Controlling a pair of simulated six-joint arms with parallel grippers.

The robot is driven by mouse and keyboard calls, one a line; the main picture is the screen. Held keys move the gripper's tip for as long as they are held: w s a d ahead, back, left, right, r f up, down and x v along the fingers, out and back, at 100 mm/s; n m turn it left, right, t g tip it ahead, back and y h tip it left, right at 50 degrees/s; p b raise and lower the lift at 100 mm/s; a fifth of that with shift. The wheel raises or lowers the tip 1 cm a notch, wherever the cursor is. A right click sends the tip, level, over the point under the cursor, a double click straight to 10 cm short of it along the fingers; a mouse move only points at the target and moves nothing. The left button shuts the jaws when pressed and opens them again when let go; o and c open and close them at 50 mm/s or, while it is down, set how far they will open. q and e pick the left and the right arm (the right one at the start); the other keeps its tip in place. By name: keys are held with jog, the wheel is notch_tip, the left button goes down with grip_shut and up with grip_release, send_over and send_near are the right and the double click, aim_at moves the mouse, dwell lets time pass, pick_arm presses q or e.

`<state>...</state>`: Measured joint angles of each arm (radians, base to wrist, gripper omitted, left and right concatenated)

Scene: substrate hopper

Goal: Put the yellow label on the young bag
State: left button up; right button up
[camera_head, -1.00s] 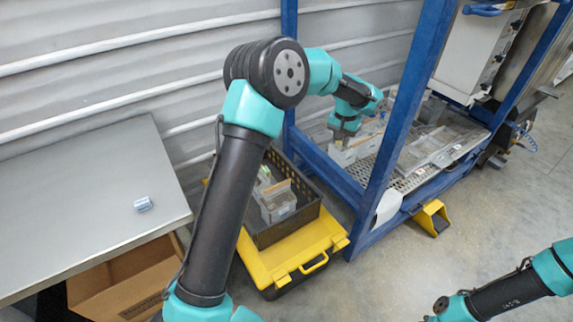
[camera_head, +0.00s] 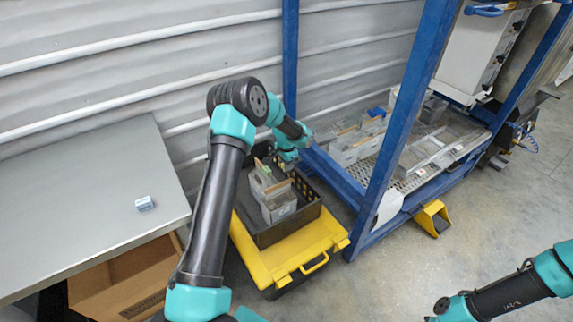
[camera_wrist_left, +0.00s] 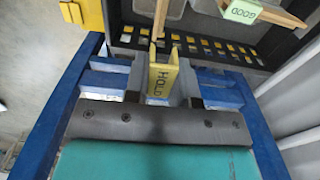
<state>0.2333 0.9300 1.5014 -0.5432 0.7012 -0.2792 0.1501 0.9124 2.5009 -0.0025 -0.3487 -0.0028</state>
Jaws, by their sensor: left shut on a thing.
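My left gripper (camera_head: 288,157) is at the back edge of the black crate (camera_head: 310,212) in the head view. In the left wrist view its fingers (camera_wrist_left: 160,68) are shut on a yellow label (camera_wrist_left: 162,80) that appears to read "HOLD". The label is too small to make out in the head view. Grey-white bags stand in the crate, one in front (camera_head: 278,205) and one behind (camera_head: 263,180), with wooden sticks in them. I cannot tell which bag is the young one.
A green label (camera_wrist_left: 240,10) shows upside down on a wooden stick. The crate sits on a yellow-lidded case (camera_head: 285,262). Several bags (camera_head: 343,152) stand in the blue-framed rack (camera_head: 395,115).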

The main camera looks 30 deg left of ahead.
aim_at(286, 182)
pick_arm(q)
jog(key=shift+f, duration=0.15)
jog(key=shift+f, duration=4.25)
jog(key=o, duration=1.5)
jog(key=shift+o, duration=0.2)
jog(key=shift+r, duration=0.1)
jog(key=shift+r, duration=3.45)
jog(key=shift+s, duration=0.1)
